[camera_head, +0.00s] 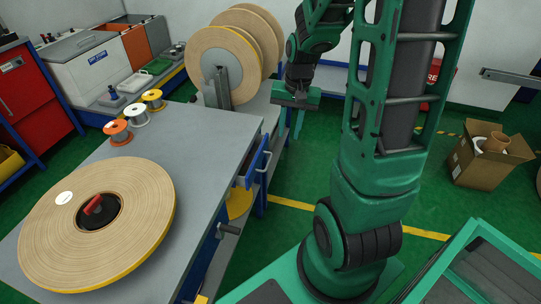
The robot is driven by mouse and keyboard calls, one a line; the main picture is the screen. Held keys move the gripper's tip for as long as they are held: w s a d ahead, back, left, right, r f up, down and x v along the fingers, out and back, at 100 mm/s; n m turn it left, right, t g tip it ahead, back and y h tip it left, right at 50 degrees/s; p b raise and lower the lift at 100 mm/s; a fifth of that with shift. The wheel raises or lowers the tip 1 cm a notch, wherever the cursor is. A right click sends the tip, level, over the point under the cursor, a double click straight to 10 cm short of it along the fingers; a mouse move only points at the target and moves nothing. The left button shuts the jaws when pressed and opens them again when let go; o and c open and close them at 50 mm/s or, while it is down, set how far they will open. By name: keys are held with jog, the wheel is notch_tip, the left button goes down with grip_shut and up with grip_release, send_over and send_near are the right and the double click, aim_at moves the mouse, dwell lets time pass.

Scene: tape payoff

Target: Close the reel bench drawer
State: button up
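The reel bench (190,130) has a grey top and blue frame. Its drawer (256,163) has a blue front with a pale handle (264,162) on the bench's right side. The drawer front stands out from the bench edge, so it looks partly open. My gripper (293,122) is beyond the drawer, up and right of it in the picture, by the far reel stand. It looks apart from the handle.
A large tape reel (140,205) lies flat on the bench. Small spools (137,113) stand near its far left edge. Upright reels (225,62) stand behind. A cardboard box (482,165) is on the floor at right. Green floor beside the bench is partly clear.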

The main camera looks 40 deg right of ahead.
jog(key=shift+m+t+y, duration=0.3)
jog(key=shift+m+y, duration=0.1)
jog(key=shift+m, duration=0.4)
jog(key=w+f, duration=0.3)
jog(key=f, duration=0.3)
jog(key=w+f, duration=0.3)
jog(key=f, duration=0.3)
jog(key=w+f, duration=0.2)
jog(key=f, duration=0.4)
jog(key=shift+w+a, duration=0.4)
grip_shut()
